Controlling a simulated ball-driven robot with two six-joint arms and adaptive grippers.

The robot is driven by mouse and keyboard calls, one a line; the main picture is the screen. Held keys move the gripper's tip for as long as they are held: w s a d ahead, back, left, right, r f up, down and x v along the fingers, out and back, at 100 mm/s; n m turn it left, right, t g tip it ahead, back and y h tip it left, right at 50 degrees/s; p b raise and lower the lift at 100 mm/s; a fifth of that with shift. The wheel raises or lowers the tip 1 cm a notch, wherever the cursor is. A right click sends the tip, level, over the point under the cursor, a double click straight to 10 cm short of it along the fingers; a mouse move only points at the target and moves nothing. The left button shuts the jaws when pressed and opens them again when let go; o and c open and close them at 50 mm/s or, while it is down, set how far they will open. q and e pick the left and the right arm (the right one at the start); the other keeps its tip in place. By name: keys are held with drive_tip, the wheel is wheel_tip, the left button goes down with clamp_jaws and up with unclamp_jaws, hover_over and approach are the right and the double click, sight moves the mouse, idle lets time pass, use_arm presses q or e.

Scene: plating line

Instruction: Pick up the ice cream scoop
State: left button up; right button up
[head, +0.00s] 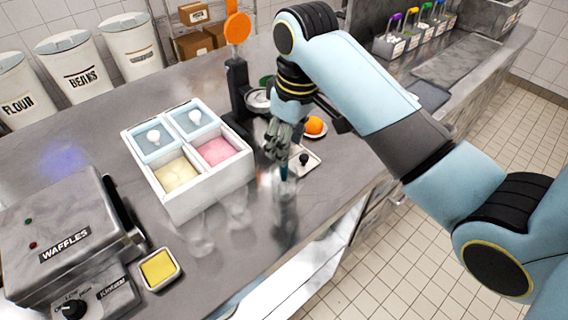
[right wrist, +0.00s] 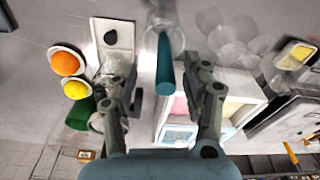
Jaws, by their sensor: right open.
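The ice cream scoop shows as a teal handle (head: 284,171) near the front edge of the steel counter. In the right wrist view the same handle (right wrist: 164,68) rises from a clear glass-like container (right wrist: 164,36); the scoop's head is hard to make out. My right gripper (head: 279,148) is above the handle and is open. In the right wrist view its fingers (right wrist: 167,76) stand apart on either side of the handle, with gaps visible. A white ice cream box (head: 207,195) left of the scoop has two blue lids and open yellow and pink compartments. My left gripper is not in view.
A small white tray with a black knob (head: 304,160) and an orange (head: 315,126) are close right of the gripper. A dark stand with an orange disc (head: 237,28) rises behind. A waffle maker (head: 65,240) is at left.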

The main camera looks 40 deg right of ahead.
drive_tip(key=f, duration=0.3)
drive_tip(key=a+f+p, duration=0.1)
drive_tip(key=shift+w+f, duration=0.15)
drive_tip(key=shift+w, duration=0.15)
drive_tip(key=shift+w+d+f, duration=0.1)
drive_tip(key=shift+d+f, duration=0.05)
drive_tip(key=shift+f, duration=0.45)
clamp_jaws()
